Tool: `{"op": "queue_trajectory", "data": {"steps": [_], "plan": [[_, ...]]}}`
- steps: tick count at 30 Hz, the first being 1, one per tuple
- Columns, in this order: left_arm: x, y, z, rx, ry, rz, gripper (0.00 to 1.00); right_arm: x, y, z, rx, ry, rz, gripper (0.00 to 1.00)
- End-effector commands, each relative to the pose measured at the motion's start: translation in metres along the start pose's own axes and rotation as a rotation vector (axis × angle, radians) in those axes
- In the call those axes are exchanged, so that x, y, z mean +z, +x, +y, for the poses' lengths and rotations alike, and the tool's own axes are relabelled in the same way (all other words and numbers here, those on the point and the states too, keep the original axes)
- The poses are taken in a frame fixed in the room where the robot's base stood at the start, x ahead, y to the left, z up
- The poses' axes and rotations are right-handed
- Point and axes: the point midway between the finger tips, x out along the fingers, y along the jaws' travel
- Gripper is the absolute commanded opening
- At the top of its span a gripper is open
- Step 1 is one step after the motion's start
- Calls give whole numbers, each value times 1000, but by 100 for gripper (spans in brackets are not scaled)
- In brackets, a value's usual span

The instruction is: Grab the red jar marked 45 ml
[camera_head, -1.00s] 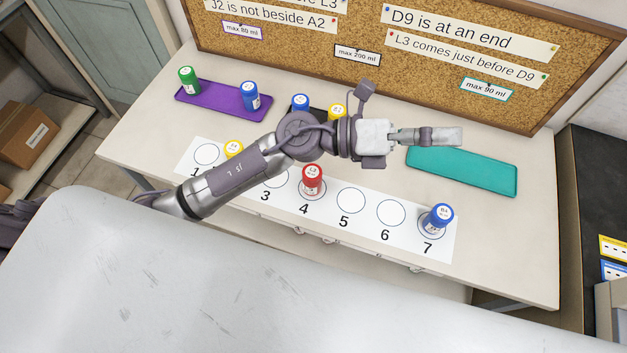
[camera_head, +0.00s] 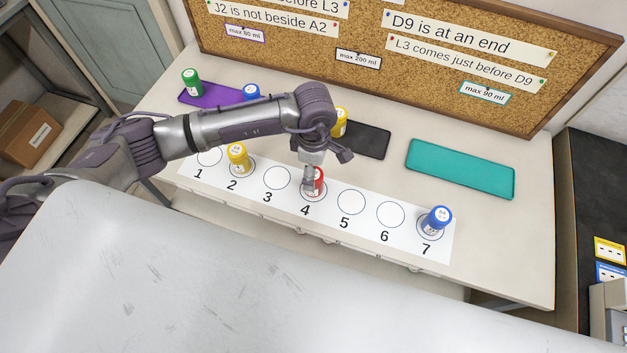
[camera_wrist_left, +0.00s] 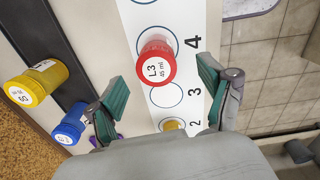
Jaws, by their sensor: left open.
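The red jar (camera_head: 319,186) stands upright on circle 4 of the white numbered strip (camera_head: 330,222), partly hidden behind my left gripper (camera_head: 311,181) in the head view. In the left wrist view the red jar (camera_wrist_left: 156,64) shows its lid, marked L3 and 45 ml. There my left gripper (camera_wrist_left: 162,92) is open, with green-padded fingers spread wide to either side. The jar lies between the lines of the fingers, a little beyond the tips in the picture. Nothing is held. My right gripper is not in view.
A yellow jar (camera_head: 238,158) stands on circle 2 and a blue jar (camera_head: 436,220) on circle 7. Behind are a purple tray (camera_head: 197,97) with green and blue jars, a black tray (camera_head: 372,142) with a yellow jar (camera_head: 339,124), and an empty teal tray (camera_head: 460,170). Circles 3, 5 and 6 are empty.

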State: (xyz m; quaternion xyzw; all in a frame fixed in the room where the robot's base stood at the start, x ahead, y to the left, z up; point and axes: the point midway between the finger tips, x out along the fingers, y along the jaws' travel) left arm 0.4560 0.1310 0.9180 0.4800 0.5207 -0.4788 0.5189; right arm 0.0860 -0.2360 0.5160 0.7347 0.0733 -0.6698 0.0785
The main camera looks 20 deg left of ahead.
Motion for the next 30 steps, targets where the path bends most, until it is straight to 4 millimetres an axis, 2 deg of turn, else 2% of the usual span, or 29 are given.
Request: {"op": "queue_trajectory", "data": {"steps": [3,10,14,18,26,27,30], "plan": [[1,14,0,-1,-1,-1,81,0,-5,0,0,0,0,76],[0,29,1,-4,-2,-1,81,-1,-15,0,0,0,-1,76],[0,48,4,-4,-2,-1,81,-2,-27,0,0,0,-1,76],[0,67,4,-2,0,-3,81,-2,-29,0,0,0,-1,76],[0,72,5,1,0,-4,81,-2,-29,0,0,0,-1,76],[0,72,5,1,0,-3,79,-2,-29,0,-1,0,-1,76],[0,72,5,1,0,-3,62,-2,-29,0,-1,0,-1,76]]}}
